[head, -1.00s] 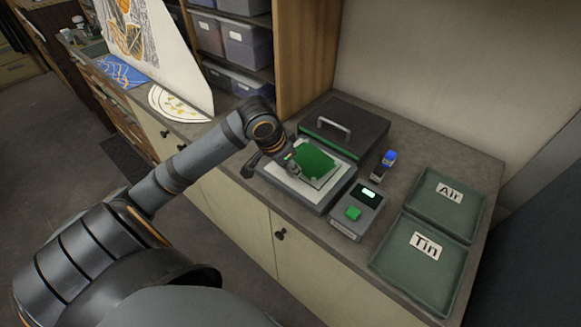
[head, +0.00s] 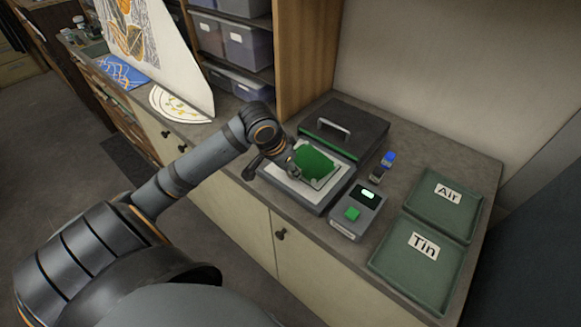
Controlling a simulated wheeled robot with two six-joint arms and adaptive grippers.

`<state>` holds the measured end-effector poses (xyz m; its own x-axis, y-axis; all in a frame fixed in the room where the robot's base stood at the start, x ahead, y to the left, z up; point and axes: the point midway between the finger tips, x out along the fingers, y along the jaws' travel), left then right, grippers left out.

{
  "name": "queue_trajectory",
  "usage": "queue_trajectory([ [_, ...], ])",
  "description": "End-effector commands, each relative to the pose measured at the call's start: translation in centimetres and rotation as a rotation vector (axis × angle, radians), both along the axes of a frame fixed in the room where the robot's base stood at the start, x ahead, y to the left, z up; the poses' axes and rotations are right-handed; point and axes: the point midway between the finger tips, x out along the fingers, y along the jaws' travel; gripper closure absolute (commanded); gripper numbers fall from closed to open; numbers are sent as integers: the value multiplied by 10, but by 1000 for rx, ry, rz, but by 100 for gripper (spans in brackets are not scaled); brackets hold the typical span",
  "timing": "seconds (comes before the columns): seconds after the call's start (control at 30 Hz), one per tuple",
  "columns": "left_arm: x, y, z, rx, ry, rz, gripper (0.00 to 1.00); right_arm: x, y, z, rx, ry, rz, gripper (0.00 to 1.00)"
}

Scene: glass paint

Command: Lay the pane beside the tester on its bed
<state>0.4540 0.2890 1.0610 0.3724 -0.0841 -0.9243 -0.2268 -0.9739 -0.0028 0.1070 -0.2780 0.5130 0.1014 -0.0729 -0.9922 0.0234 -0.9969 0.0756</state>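The green pane (head: 316,165) is over the white bed (head: 313,200) of the dark tester (head: 357,133), which has a grey handle on its raised back part. The pane appears to lie flat on or just above the bed; I cannot tell if it touches fully. My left gripper (head: 289,164) is at the pane's left edge, with its fingers partly hidden by my own wrist and too small to show whether they grip it. My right gripper is not in view.
A grey box (head: 358,211) with a lit display and green button stands right of the bed. A small blue-topped item (head: 388,160) is behind it. Green trays marked Air (head: 464,222) and Tin (head: 440,290) lie at the right. Patterned sheets (head: 180,104) are at the left.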

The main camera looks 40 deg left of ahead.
Motion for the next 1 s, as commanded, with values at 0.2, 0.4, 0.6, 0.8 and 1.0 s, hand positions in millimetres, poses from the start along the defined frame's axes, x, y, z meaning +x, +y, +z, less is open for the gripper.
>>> queue_trajectory([
  [0.2, 0, 0, -2, 0, -1, 0, 100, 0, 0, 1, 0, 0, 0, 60],
  [0.4, 0, 0, -1, 0, -1, 0, 100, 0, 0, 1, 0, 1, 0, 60],
  [0.6, 0, -1, 1, -1, -1, 1, 100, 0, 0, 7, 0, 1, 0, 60],
  [0.8, 0, 0, -1, 0, -2, 0, 100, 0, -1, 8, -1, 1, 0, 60],
  [1.0, 0, 0, -1, -1, -1, 1, 100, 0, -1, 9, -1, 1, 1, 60],
])
